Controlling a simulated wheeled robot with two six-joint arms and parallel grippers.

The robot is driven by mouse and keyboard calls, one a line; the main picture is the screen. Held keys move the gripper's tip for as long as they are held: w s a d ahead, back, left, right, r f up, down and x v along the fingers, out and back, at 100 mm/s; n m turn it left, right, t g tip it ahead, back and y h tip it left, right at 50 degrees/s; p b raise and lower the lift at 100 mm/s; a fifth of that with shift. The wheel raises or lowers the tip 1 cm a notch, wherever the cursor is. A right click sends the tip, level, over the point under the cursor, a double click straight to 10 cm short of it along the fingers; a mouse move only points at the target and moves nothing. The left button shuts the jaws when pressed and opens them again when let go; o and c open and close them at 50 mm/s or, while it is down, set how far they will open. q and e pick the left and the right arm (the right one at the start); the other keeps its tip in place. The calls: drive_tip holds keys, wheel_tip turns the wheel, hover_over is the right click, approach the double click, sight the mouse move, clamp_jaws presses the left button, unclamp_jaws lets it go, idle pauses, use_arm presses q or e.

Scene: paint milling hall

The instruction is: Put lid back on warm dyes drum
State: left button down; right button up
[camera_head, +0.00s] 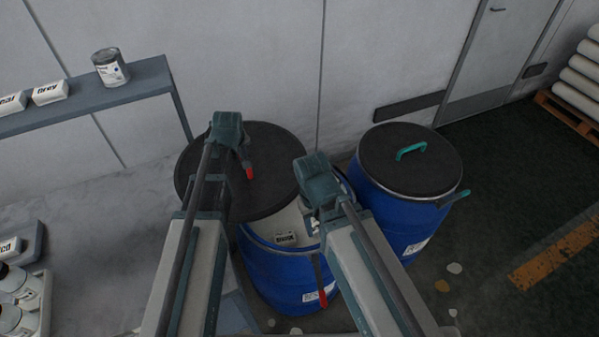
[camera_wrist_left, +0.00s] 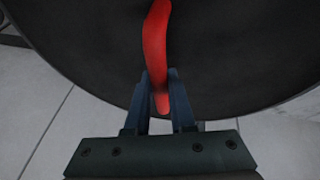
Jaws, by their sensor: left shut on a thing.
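A round black lid (camera_head: 265,200) with a red handle (camera_head: 249,173) is held over the left part of an open blue drum (camera_head: 272,275). My left gripper (camera_head: 244,158) is shut on the red handle; the handle between its fingers (camera_wrist_left: 158,98) also shows in the left wrist view. The lid leaves the drum's right part uncovered, where a pale inside and a small labelled block (camera_head: 285,238) show. The drum has a red lever (camera_head: 324,296) at its front. My right gripper (camera_head: 314,226) is at the drum's right side; its fingers are mostly hidden.
A closed blue drum with a black lid (camera_head: 385,165) and teal handle (camera_head: 411,151) stands close on the right. A grey shelf (camera_head: 80,97) with a can (camera_head: 110,67) is at the left. A pallet (camera_head: 570,112) stands far right.

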drive_tip(key=b, duration=0.8)
hover_over(315, 259)
wheel_tip(315, 259, down, 9)
use_arm(q)
drive_tip(key=d+f+m, duration=0.1)
drive_tip(key=d+f, duration=0.3)
drive_tip(key=d, duration=0.4)
drive_tip(key=d+f+m+h, duration=0.1)
drive_tip(key=d+f, duration=0.3)
drive_tip(key=d, duration=0.5)
drive_tip(key=shift+s+f, duration=0.3)
drive_tip(key=shift+f, duration=0.1)
use_arm(e)
drive_tip(key=shift+s+r, duration=0.1)
use_arm(q)
drive_tip(key=shift+d, duration=0.1)
drive_tip(key=shift+f+b, duration=2.5)
drive_tip(key=shift+f, duration=0.15)
use_arm(e)
drive_tip(key=shift+f, duration=2.65)
use_arm(q)
drive_tip(key=shift+f, duration=0.25)
use_arm(e)
drive_tip(key=shift+f, duration=0.25)
use_arm(q)
drive_tip(key=shift+f+b, duration=0.4)
drive_tip(key=shift+b, duration=0.3)
use_arm(e)
drive_tip(key=shift+f, duration=0.45)
